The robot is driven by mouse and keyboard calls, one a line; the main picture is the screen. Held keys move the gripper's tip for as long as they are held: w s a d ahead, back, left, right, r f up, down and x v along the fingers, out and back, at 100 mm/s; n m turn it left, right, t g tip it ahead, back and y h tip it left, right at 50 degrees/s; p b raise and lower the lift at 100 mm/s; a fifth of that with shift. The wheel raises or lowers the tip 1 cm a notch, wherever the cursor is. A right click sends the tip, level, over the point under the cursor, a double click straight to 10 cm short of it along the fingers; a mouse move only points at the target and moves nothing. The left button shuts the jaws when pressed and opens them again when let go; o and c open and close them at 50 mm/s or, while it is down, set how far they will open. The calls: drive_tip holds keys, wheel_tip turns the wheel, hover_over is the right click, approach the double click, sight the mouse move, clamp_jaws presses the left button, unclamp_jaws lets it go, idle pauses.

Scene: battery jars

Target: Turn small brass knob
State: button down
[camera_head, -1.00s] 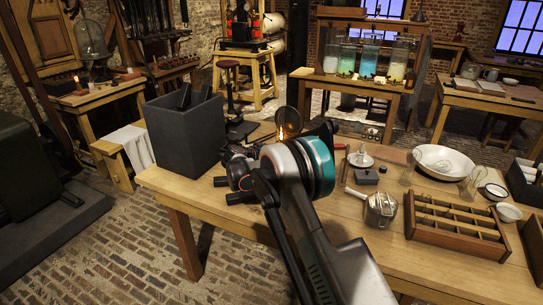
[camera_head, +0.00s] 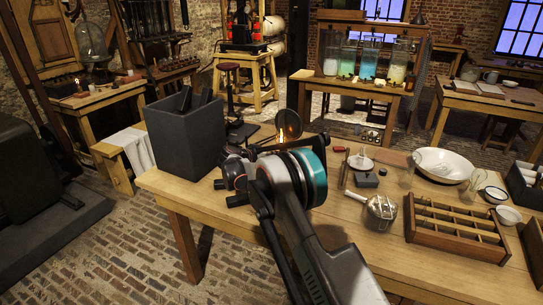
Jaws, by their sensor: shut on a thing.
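My arm (camera_head: 325,245) reaches up from the bottom edge over the wooden table. Its joint with a teal ring (camera_head: 316,175) covers the middle of the table. My gripper's fingertips are hidden behind my arm, so I cannot see what they touch. I cannot make out a small brass knob.
A dark box (camera_head: 184,140) stands at the table's left end. To the right are a metal pot (camera_head: 381,208), a compartmented wooden tray (camera_head: 455,228), a white bowl (camera_head: 443,163) and glasses. Jars of coloured liquid (camera_head: 368,62) stand on the table behind.

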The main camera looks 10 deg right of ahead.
idle(0.3)
drive_tip(key=c, duration=1.5)
unclamp_jaws()
drive_tip(key=shift+a, duration=0.15)
drive_tip(key=v, duration=1.1)
drive_tip(key=shift+s+a+r, duration=0.15)
drive_tip(key=shift+a+r, duration=0.05)
drive_tip(key=shift+a, duration=0.1)
drive_tip(key=shift+a, duration=0.1)
